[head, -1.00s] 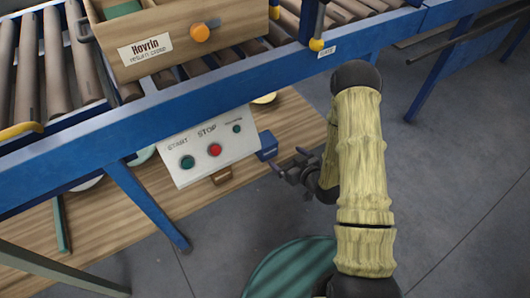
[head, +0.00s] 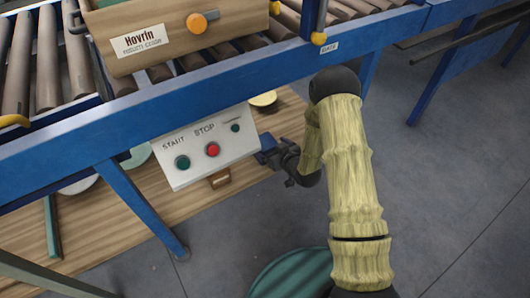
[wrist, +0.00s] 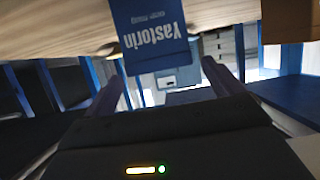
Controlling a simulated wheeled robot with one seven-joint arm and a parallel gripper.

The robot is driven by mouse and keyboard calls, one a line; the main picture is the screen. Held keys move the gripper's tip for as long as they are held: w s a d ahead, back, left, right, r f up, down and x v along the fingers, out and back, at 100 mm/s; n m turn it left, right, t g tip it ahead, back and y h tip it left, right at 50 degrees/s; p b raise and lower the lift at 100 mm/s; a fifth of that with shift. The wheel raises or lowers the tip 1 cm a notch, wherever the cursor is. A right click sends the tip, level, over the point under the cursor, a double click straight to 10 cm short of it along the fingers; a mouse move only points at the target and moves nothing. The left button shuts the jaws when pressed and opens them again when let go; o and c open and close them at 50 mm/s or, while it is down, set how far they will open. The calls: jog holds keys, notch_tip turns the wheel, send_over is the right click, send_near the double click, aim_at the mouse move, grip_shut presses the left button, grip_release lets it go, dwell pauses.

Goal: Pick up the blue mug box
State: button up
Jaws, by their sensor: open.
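The blue mug box (wrist: 155,38), with white lettering reading "Yastorin", shows upright in front of my gripper (wrist: 164,68) in the wrist view. Its lower edge in the picture lies between the two fingers, which stand apart on either side of it. I cannot tell whether they touch it. In the head view only a small part of the blue box (head: 267,142) shows beside the control panel. My gripper (head: 270,157) is right at it and hides most of it. The gripper is open.
The white control panel (head: 205,147) with green and red buttons is close left of my gripper. A blue conveyor frame (head: 130,128) with rollers runs above, carrying a wooden crate (head: 170,42). A wooden board (head: 110,235) lies below. Grey floor is free at right.

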aim_at(265, 141)
jog(key=shift+w+a+f, duration=0.3)
jog(key=shift+w+a, duration=0.1)
jog(key=shift+w, duration=0.15)
jog(key=shift+w, duration=0.1)
jog(key=b+x, duration=0.3)
jog(key=x, duration=0.2)
jog(key=shift+a+b, duration=0.1)
jog(key=shift+b, duration=0.25)
jog(key=shift+r, duration=0.1)
jog(key=c, duration=1.3)
jog(key=shift+r, duration=0.15)
